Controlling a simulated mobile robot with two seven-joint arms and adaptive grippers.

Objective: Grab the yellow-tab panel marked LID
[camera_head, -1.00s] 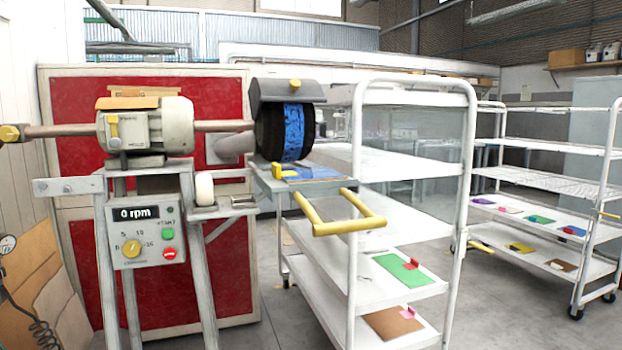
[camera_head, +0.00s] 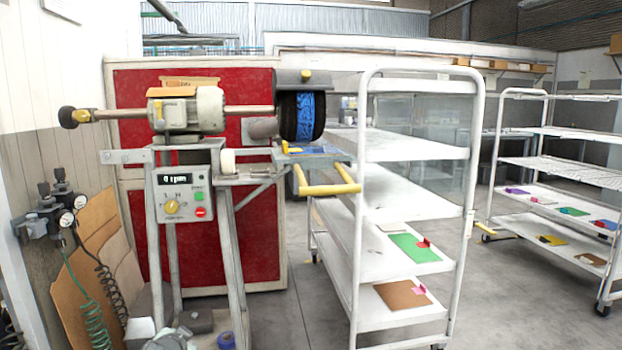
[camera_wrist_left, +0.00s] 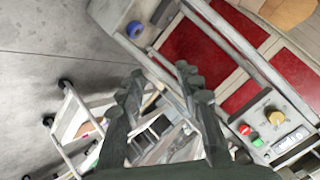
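A blue panel (camera_head: 318,150) with a small yellow tab (camera_head: 293,150) lies on the small grey shelf (camera_head: 338,157) below the blue buffing wheel (camera_head: 303,116) in the head view. No LID marking can be read on it or on any other panel. My left gripper (camera_wrist_left: 158,84) shows in the left wrist view as two dark fingers spread apart, with nothing between them. It is above the floor, away from the panels. Neither gripper shows in the head view, and the right gripper is out of sight.
A white cart (camera_head: 462,205) carries a green panel (camera_head: 415,247) with a red tab and a brown panel (camera_head: 402,294) with a pink tab. A second cart (camera_head: 545,191) holds several coloured panels. The buffing machine (camera_head: 187,110) stands left. Grey floor (camera_head: 520,305) is clear at right.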

